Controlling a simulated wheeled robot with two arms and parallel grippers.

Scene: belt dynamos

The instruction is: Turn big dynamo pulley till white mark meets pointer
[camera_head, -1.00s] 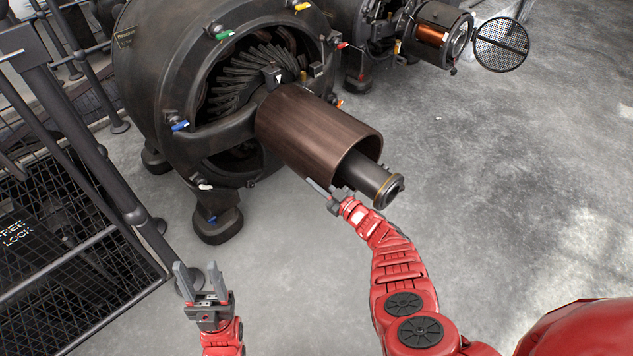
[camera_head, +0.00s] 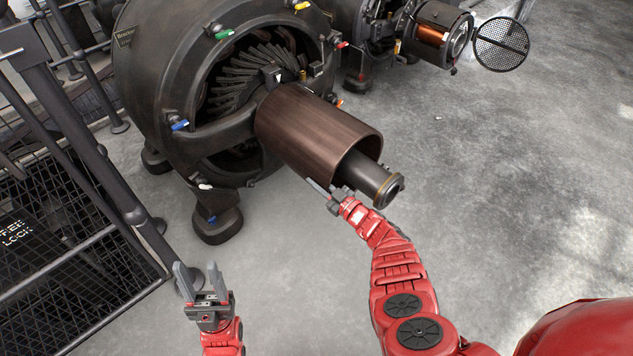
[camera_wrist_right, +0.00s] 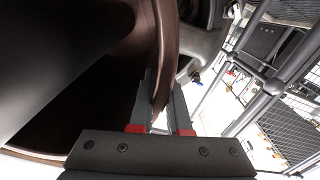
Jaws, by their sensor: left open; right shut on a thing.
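The big dynamo (camera_head: 185,80) stands at the upper left, with its brown pulley (camera_head: 318,125) on the shaft (camera_head: 370,180) facing me. My right gripper (camera_head: 327,193) is at the lower front rim of the pulley. In the right wrist view the pulley rim (camera_wrist_right: 168,50) passes between the fingers of my right gripper (camera_wrist_right: 160,105), which is shut on it. My left gripper (camera_head: 200,278) is open and empty above the floor, apart from the dynamo.
A mesh fence with rails (camera_head: 95,260) stands at the left. A smaller machine with a copper winding (camera_head: 433,33) and a round perforated cover (camera_head: 501,45) is at the top right. The concrete floor (camera_head: 520,170) at the right is clear.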

